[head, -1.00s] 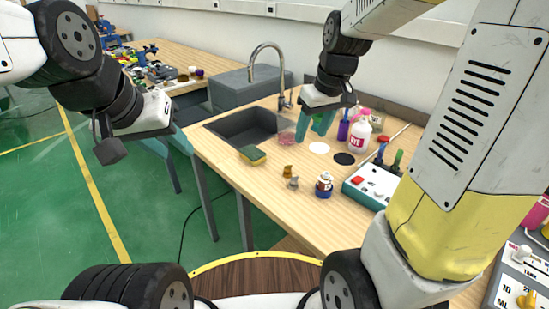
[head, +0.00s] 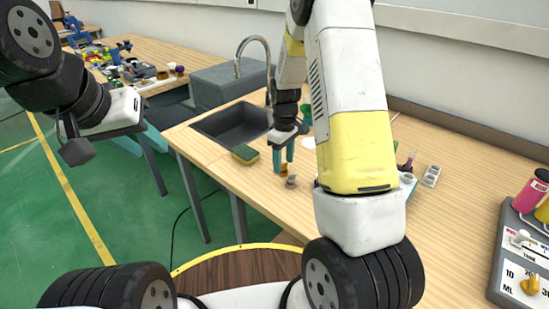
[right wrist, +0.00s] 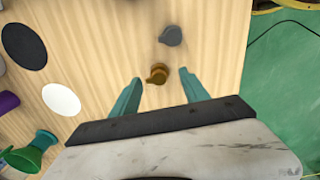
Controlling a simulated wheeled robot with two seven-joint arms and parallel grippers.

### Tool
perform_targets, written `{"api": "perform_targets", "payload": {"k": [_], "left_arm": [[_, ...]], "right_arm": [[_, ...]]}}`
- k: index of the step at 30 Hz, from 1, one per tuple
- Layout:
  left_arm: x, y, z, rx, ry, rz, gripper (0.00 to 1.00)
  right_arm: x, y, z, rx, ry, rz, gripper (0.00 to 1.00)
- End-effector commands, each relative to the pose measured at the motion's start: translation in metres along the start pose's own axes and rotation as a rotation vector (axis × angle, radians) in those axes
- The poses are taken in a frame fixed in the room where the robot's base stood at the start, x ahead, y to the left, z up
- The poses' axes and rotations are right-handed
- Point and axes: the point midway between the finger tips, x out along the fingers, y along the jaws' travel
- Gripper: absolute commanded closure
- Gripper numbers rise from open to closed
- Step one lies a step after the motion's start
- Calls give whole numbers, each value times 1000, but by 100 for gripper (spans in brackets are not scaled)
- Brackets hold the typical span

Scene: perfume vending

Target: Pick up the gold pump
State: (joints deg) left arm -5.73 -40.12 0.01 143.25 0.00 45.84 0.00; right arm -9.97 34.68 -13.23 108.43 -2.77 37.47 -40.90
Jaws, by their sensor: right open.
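The gold pump (right wrist: 158,74) stands on the wooden table, and in the right wrist view it is between and just beyond the open teal fingertips. In the head view the gold pump (head: 284,170) is small and partly hidden by my right gripper (head: 284,160), which is above it. A grey pump (right wrist: 170,36) stands near the gold one, farther from the gripper.
A green and yellow sponge (head: 245,154) lies by the sink (head: 235,125). In the right wrist view a black disc (right wrist: 23,46), a white disc (right wrist: 61,99) and a green funnel-like item (right wrist: 32,153) lie to the left. Dispenser controls (head: 525,265) stand at right.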

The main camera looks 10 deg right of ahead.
Motion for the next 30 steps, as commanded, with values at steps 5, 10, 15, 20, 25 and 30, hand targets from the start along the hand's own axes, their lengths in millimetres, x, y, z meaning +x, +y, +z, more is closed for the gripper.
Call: {"api": "perform_targets", "payload": {"k": [5, 10, 15, 20, 25, 30], "left_arm": [[0, 0, 0, 0, 0, 0, 64], [0, 0, 0, 0, 0, 0, 64], [0, 0, 0, 0, 0, 0, 64], [0, 0, 0, 0, 0, 0, 64], [0, 0, 0, 0, 0, 0, 64], [0, 0, 0, 0, 0, 0, 64]], "right_arm": [[25, 1, 1, 0, -3, -1, 47], [30, 1, 0, 1, 0, 0, 47], [30, 1, 0, 1, 0, 0, 53], [30, 1, 0, 1, 0, 0, 84], [29, 1, 0, 1, 0, 0, 100], [29, 1, 0, 1, 0, 0, 100]]}}
